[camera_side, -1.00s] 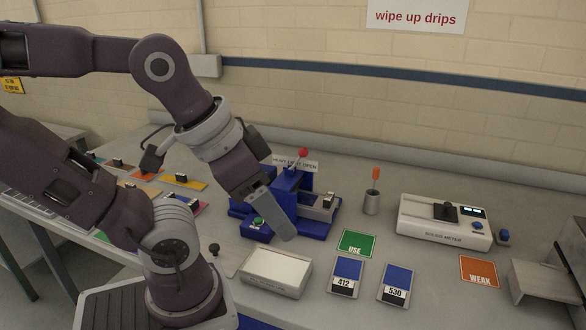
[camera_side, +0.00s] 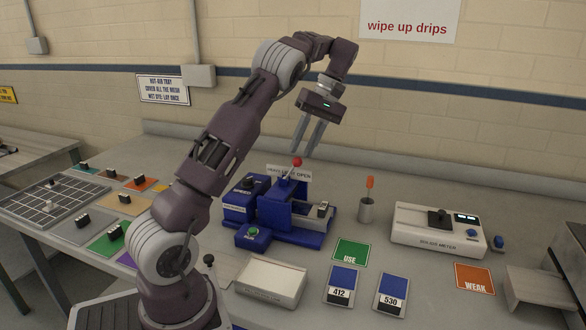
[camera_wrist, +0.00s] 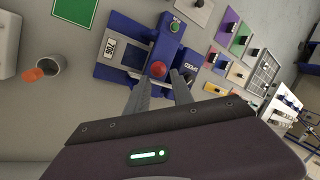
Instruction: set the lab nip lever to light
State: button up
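The lab nip is a blue machine (camera_side: 272,211) in the middle of the bench, with a lever ending in a red ball knob (camera_side: 297,161). A label plate (camera_side: 289,173) behind the lever reads HEAVY, LIGHT, OPEN, partly covered by the lever. I cannot tell exactly which mark the lever stands at.
An orange-handled tool stands in a metal cup (camera_side: 367,210) to the right. A white meter (camera_side: 438,232) is farther right. A green USE card (camera_side: 350,252), blue sample cards (camera_side: 341,284) and a white tray (camera_side: 270,280) lie in front. Colored cards with clips lie left.

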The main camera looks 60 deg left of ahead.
aim_at(293, 167)
jog(key=x, duration=0.6)
jog(key=shift+s+f, duration=0.15)
jog(key=shift+f, duration=0.25)
grip_shut()
jog(key=shift+r, duration=0.1)
dwell(0.8)
